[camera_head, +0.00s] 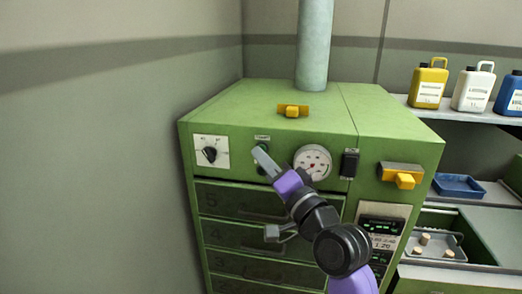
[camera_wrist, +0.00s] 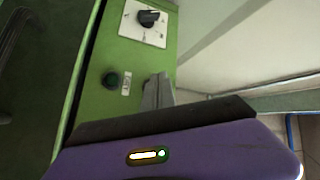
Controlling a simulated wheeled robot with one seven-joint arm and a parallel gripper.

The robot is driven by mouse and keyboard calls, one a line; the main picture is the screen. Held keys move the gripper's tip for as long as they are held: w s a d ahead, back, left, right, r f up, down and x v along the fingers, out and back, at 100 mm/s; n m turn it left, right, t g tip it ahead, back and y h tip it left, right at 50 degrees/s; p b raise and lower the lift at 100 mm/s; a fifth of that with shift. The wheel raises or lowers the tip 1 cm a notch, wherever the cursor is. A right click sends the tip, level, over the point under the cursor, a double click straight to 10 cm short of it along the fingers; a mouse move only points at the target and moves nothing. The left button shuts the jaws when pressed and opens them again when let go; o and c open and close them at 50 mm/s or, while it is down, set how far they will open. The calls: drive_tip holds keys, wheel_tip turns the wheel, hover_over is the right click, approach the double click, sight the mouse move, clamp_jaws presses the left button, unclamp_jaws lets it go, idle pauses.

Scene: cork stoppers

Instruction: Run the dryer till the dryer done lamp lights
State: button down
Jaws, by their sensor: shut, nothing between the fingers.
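The dryer (camera_head: 235,108) is a green cabinet with numbered drawers and a pipe on top. Its front panel has a black rotary knob (camera_head: 209,153) on a white plate, a round dial gauge (camera_head: 312,162) with a red needle, and a black switch (camera_head: 349,163). A dark green round button (camera_wrist: 112,79) shows in the wrist view beside a small label. My gripper (camera_head: 262,158) is shut and empty in front of that button, partly covering it in the head view. In the wrist view the fingers (camera_wrist: 158,92) appear beside the button; contact cannot be told. I cannot identify a done lamp.
Yellow fittings (camera_head: 293,111) (camera_head: 403,177) sit on the cabinet's top and right front. A display panel (camera_head: 381,225) is below. A tray with corks (camera_head: 435,246), a blue tray (camera_head: 459,186) and several jugs (camera_head: 428,84) stand at right. A wall is close at left.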

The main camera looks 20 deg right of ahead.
drive_tip(key=shift+w+d, duration=0.25)
drive_tip(key=shift+w, duration=0.1)
idle(0.5)
idle(0.3)
drive_tip(key=shift+s+a+p, duration=0.3)
drive_tip(key=shift+s+a, duration=0.2)
drive_tip(key=shift+s, duration=0.2)
drive_tip(key=shift+s+a+p, duration=0.65)
drive_tip(key=shift+s+a, duration=0.1)
drive_tip(key=shift+s, duration=0.25)
drive_tip(key=shift+s+a+p, duration=0.6)
drive_tip(key=shift+s+a, duration=0.15)
drive_tip(key=shift+s, duration=0.25)
